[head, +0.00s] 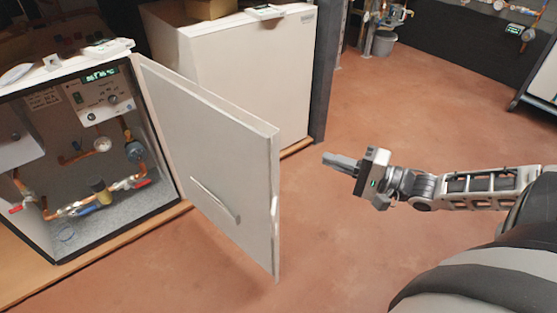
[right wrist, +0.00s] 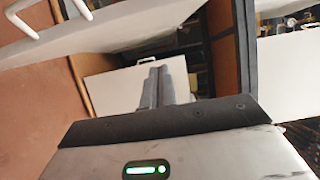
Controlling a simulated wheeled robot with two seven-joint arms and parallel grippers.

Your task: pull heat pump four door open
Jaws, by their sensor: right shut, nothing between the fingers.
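The heat pump (head: 68,55) stands at the left in the head view with its inside showing. Its white door (head: 205,125) stands wide open, swung out on the hinge side at the right of the cabinet. My left gripper is not in view.
Pipes, valves and a control panel (head: 103,95) fill the open cabinet. A second white unit (head: 240,75) stands behind the door. The red floor (head: 420,110) around my right arm is clear. A grey bucket (head: 384,43) stands at the back.

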